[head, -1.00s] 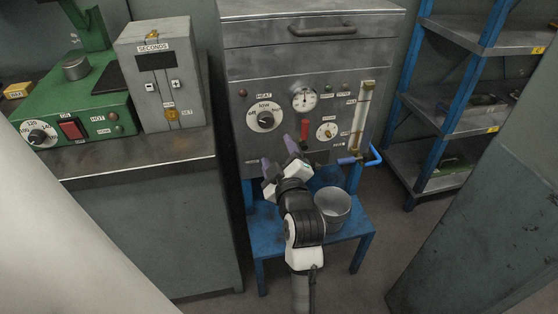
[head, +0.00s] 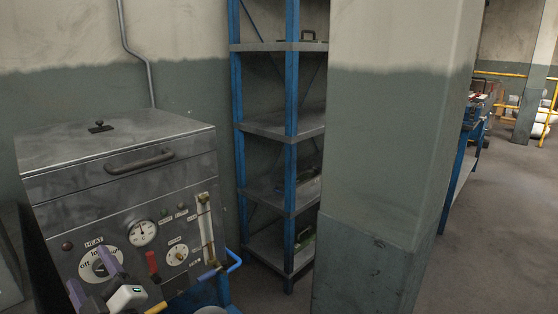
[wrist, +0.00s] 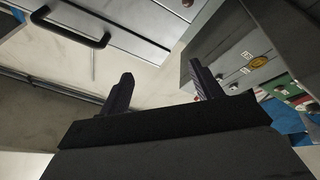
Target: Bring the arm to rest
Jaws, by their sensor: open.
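My gripper (head: 92,278) shows at the lower left of the head view, in front of the control panel of a grey metal machine (head: 120,153). Its two dark purple fingers stand apart with nothing between them. In the wrist view both fingers of my gripper (wrist: 160,95) also show, spread and empty. Most of my arm lies below the lower edge of the head view.
The machine's panel has a heat dial (head: 101,264), a gauge (head: 142,233) and a red lever (head: 153,264). A blue shelf rack (head: 291,120) stands behind. A thick pillar (head: 385,150) stands right of it. Open floor (head: 500,220) lies at the far right.

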